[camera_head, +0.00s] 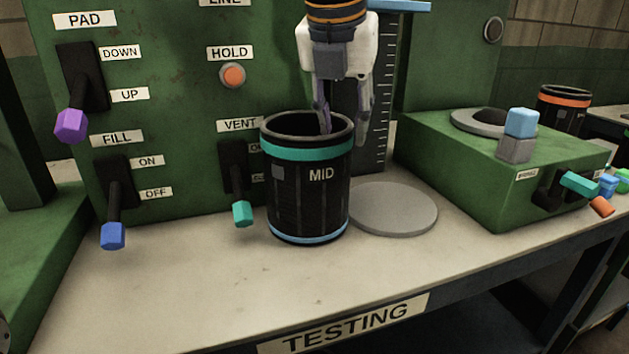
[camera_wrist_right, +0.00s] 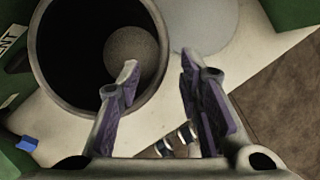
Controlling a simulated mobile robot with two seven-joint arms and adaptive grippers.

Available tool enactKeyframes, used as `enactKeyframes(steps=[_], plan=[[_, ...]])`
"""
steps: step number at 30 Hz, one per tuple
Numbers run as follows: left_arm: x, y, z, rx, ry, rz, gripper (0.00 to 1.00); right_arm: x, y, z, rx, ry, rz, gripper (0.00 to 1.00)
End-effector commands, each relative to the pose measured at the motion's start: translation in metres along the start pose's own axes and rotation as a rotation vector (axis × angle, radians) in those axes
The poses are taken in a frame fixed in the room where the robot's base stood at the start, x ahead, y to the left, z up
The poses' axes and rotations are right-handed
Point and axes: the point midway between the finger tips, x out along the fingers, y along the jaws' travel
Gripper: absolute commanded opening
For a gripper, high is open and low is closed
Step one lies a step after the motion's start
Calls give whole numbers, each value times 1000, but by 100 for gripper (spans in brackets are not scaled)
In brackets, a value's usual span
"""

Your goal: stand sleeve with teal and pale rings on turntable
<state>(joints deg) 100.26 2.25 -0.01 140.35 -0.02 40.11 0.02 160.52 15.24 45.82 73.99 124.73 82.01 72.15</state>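The black sleeve marked MID (camera_head: 308,190) has a teal ring near its top and a pale blue ring at its base. It stands upright on the bench, and its dark open mouth shows in the right wrist view (camera_wrist_right: 80,50). A flat grey disc (camera_head: 400,210), which looks like the turntable, lies right beside it, partly hidden by it; part of it shows in the wrist view (camera_wrist_right: 205,22). My right gripper (camera_head: 344,118) is open over the sleeve's right rim. In the wrist view its fingers (camera_wrist_right: 160,68) straddle the wall, one inside and one outside, with a gap. My left gripper is out of view.
A green panel with levers (camera_head: 240,212) stands close behind the sleeve. A green box (camera_head: 450,165) with a grey ring and blue-grey knob is at right. A sleeve with an orange ring (camera_head: 564,101) stands farther back right. The front bench top (camera_head: 200,290) is clear.

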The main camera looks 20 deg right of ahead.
Motion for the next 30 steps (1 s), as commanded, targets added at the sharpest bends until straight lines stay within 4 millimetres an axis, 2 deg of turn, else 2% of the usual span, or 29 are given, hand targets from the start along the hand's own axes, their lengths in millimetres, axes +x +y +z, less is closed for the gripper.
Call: enactKeyframes(steps=[1, 5, 12, 20, 24, 25, 30], plan=[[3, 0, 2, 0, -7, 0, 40, 12, 0, -1, -1, 4, -4, 33], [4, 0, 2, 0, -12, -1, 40, 26, 0, -1, -2, 3, -1, 33], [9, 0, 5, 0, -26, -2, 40, 69, -2, -2, -3, 3, -2, 33], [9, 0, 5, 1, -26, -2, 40, 74, -2, -2, -3, 1, 0, 33], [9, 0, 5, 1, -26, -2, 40, 73, -2, -2, -3, 1, 0, 3], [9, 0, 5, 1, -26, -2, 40, 73, -2, -2, -3, 1, 0, 0], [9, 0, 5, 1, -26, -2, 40, 73, -2, -2, -3, 1, 1, 0]])
